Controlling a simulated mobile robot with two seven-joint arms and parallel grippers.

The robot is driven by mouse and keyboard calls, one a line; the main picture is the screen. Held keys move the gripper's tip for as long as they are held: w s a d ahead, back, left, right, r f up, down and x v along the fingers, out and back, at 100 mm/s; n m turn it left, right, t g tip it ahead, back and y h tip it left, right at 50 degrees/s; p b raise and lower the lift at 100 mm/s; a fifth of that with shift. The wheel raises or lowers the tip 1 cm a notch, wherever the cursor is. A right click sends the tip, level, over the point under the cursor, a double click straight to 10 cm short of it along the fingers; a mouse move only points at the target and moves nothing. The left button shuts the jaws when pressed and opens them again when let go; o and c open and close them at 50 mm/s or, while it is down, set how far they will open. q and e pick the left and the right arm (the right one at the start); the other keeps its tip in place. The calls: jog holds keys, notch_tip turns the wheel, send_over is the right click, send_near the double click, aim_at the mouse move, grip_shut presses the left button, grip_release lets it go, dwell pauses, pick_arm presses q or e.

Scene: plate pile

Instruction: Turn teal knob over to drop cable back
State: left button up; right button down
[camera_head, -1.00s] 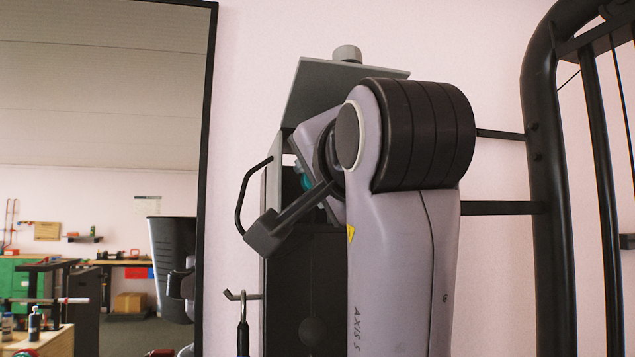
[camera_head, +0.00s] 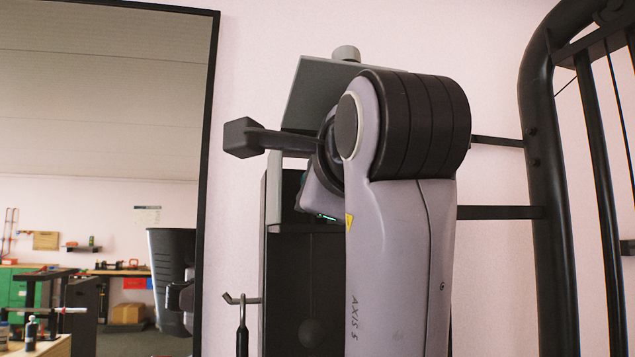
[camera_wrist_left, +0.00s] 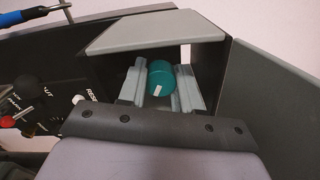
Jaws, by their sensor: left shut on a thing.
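The teal knob (camera_wrist_left: 161,74) is round with a white mark near its lower edge in the left wrist view. It sits under a sloped grey hood (camera_wrist_left: 155,32). My left gripper (camera_wrist_left: 161,82) has one grey finger on each side of the knob and is shut on it. In the head view my left arm hides most of the gripper; only a thin teal sliver shows below the wrist. I cannot make out the cable for certain. My right gripper is not in view.
The dark cabinet (camera_head: 305,290) hangs on the pink wall under its tilted grey hood (camera_head: 318,90). A hook (camera_head: 242,299) sticks out at its left. A large mirror (camera_head: 105,110) stands left, a black tubular frame (camera_head: 545,180) right. Red and black controls (camera_wrist_left: 25,108) sit beside the gripper.

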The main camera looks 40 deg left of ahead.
pick_arm(q)
jog(key=shift+r+m, duration=0.1)
jog(key=shift+m, duration=0.4)
jog(key=o, duration=0.8)
jog(key=shift+c, duration=0.2)
